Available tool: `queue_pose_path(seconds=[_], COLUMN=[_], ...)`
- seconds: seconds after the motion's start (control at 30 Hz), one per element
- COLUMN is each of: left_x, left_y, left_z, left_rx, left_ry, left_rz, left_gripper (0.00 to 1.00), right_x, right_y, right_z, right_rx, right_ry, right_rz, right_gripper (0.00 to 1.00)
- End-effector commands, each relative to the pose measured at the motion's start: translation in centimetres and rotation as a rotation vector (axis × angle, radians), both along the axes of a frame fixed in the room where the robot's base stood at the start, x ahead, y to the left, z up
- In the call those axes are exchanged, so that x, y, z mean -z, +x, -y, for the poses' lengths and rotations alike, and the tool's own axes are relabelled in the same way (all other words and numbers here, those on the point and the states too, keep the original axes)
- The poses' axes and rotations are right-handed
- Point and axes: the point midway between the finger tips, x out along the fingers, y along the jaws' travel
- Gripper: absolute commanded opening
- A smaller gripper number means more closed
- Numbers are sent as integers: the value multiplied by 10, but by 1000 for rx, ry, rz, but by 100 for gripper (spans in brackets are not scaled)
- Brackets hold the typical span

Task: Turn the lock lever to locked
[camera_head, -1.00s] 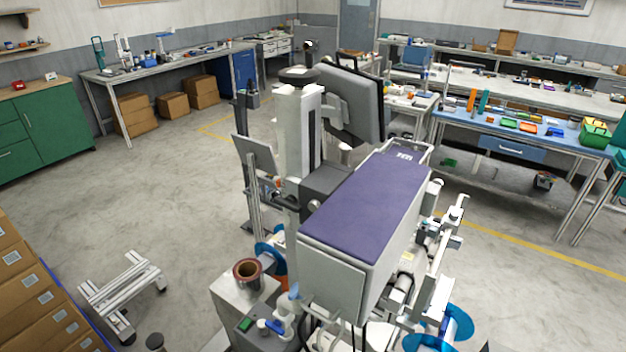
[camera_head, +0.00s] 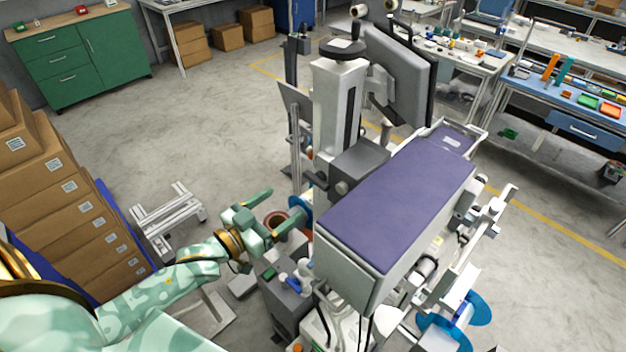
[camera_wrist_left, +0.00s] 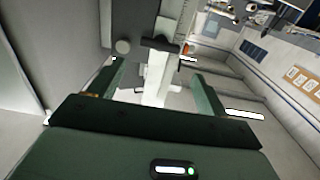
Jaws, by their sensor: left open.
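My left gripper (camera_head: 284,207) is in the head view, left of the grey and purple machine. Its green fingers are spread and nothing is held between them. In the left wrist view the open fingers (camera_wrist_left: 160,88) point toward the machine's white column. A dark T-shaped bar (camera_wrist_left: 160,44) and a round grey knob (camera_wrist_left: 122,46) lie beyond the fingertips, apart from them. In the head view a dark bar (camera_head: 317,178) sticks out left of the machine's block. It may be the lock lever; its setting cannot be told. My right gripper is not in view.
A brown-rimmed reel core (camera_head: 276,220) is close by my left fingers, partly hidden. A grey box with a green button (camera_head: 269,273) stands below. A metal frame (camera_head: 168,215) and stacked cartons (camera_head: 75,215) are at left. Open floor (camera_head: 190,120) lies behind them.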

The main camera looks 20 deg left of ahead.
Motion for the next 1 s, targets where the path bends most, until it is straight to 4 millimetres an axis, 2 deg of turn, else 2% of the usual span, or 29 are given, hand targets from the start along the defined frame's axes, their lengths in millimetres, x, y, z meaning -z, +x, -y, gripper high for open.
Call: queue_pose_path(seconds=[0.03, 0.2, 0.4, 0.6, 0.83, 0.87, 0.9, 0.97, 1.0], left_x=[-3, -2, 0, 0, 1, 1, 1, 1, 1], left_y=[14, 53, 85, 96, 97, 97, 97, 96, 96], left_z=[4, 18, 29, 33, 34, 34, 34, 34, 33], left_rx=[-1, -1, -1, -1, -1, -1, -1, -1, -1], left_ry=[0, 2, 1, 2, 2, 2, 2, 2, 2], left_rz=[4, 2, -1, -2, -3, -3, -3, -3, -3], left_gripper=[77, 77, 77, 77, 77, 72, 61, 45, 45], right_x=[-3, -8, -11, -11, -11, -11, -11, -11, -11], right_y=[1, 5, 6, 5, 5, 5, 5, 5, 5], right_z=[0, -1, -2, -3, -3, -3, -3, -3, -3], right_rx=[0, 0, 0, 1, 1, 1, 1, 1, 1], right_ry=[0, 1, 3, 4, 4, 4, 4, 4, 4], right_rz=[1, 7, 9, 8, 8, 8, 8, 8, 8], right_gripper=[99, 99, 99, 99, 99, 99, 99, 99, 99])
